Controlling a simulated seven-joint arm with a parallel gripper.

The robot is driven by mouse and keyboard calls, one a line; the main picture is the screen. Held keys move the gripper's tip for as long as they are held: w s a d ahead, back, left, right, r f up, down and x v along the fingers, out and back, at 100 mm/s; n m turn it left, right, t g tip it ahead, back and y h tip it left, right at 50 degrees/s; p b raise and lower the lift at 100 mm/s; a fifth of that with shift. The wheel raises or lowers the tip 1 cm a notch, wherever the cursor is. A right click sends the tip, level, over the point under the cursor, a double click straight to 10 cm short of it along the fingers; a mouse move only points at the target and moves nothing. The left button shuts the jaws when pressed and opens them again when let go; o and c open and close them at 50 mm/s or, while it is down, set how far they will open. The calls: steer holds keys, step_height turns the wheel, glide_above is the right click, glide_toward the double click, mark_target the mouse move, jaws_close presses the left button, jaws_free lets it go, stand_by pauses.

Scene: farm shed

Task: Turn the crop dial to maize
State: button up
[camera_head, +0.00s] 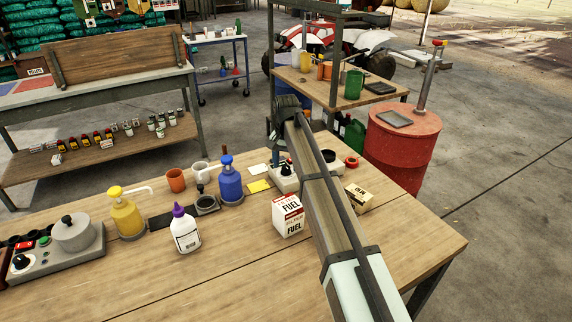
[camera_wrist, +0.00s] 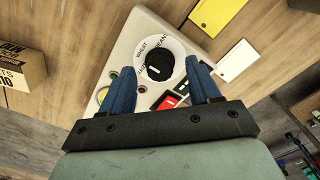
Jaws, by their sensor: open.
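The crop dial (camera_wrist: 159,66) is a black knob on a round white plate, set in a pale control panel (camera_wrist: 125,45). In the wrist view the words WHEAT and BEANS show on the plate's upper rim; other lettering is partly hidden or too small to read. A small white mark shows on the knob. My gripper (camera_wrist: 160,68) is open, with one blue finger on each side of the dial; whether they touch it I cannot tell. In the head view the panel (camera_head: 285,182) is partly hidden behind my arm.
A red switch (camera_wrist: 169,101) and a green button sit on the same panel near my fingers. A yellow card (camera_wrist: 215,14) and a white card (camera_wrist: 238,61) lie beside it. A blue pump bottle (camera_head: 230,182), fuel filter box (camera_head: 288,217) and oil box (camera_head: 357,198) stand nearby.

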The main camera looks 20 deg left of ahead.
steer(key=shift+f, duration=0.4)
steer(key=c, duration=1)
